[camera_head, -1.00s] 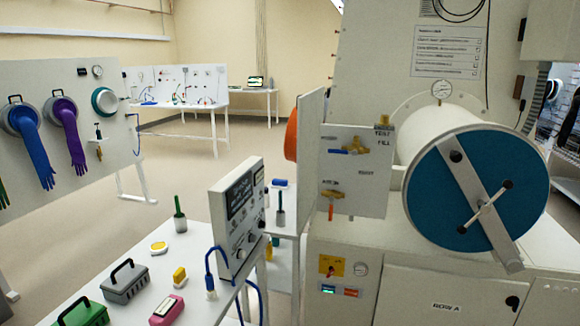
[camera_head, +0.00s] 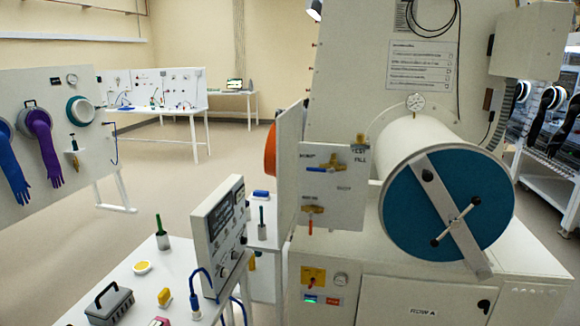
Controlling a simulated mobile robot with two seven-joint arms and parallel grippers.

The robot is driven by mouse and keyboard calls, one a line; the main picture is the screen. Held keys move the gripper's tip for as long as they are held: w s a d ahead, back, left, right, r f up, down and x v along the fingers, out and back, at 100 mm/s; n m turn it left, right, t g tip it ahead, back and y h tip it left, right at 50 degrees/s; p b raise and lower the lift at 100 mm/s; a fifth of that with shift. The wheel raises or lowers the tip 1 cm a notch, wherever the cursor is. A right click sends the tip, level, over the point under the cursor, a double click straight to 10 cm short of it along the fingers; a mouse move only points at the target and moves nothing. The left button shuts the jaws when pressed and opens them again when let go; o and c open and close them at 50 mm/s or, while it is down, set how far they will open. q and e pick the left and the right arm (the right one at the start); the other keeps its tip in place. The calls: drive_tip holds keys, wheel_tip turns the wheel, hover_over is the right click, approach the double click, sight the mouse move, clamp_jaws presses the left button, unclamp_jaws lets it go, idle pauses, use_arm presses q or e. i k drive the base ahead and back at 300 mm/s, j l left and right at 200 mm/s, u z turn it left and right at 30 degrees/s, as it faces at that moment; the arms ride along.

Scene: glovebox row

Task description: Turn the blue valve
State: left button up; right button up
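The blue valve (camera_head: 318,169) is a small blue lever on a brass fitting, on the upper part of a white panel left of the large cylinder. The lever lies roughly horizontal and points left. A second brass valve with an orange handle (camera_head: 310,224) sits lower on the same panel, its handle hanging down. Neither of my grippers shows in the head view.
A white cylinder with a blue round door (camera_head: 447,204) and a diagonal bar juts out right of the panel. A white table (camera_head: 125,262) with a grey toolbox (camera_head: 109,304) and an instrument box (camera_head: 220,232) stands front left. Open floor (camera_head: 170,175) lies beyond it.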

sight(332, 170)
drive_tip(key=i+l, duration=0.8)
drive_tip(key=i, duration=0.15)
